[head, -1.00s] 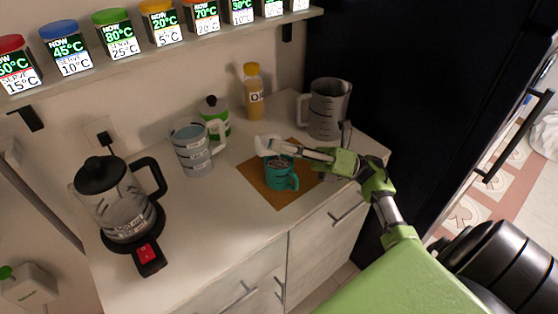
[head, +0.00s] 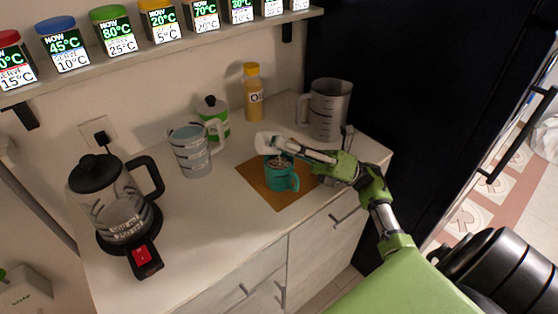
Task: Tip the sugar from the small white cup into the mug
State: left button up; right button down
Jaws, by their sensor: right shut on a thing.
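A teal mug (head: 280,180) stands upright on a brown mat (head: 262,190) on the counter, its handle toward the lower right. My right gripper (head: 283,150) is shut on the small white cup (head: 264,142) and holds it above the mug, near the rim's left and far side. The cup is tilted. Its inside and any sugar in it are hard to make out. The mug's inside shows only in part, dark with pale spots. My left gripper is not in view.
A metal pitcher (head: 328,108) stands behind my right gripper. An oil bottle (head: 253,98), a green-and-white container (head: 213,118) and a clear measuring jug (head: 190,150) stand to the left. A glass kettle (head: 106,195) is farther left. The front-middle counter is clear.

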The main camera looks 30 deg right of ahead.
jog(key=shift+d+r, duration=0.15)
jog(key=shift+r, duration=0.2)
jog(key=shift+s+d+r+m+t+y, duration=0.15)
jog(key=shift+r+m+t+y, duration=0.15)
jog(key=shift+r, duration=0.2)
jog(key=shift+w+d+r+m+t+y, duration=0.1)
jog(key=shift+r+t+y, duration=0.05)
jog(key=shift+r+t, duration=0.25)
jog(key=shift+s+d+r+m+t+y, duration=0.1)
jog(key=shift+d+r+m+t+y, duration=0.15)
jog(key=shift+r, duration=0.3)
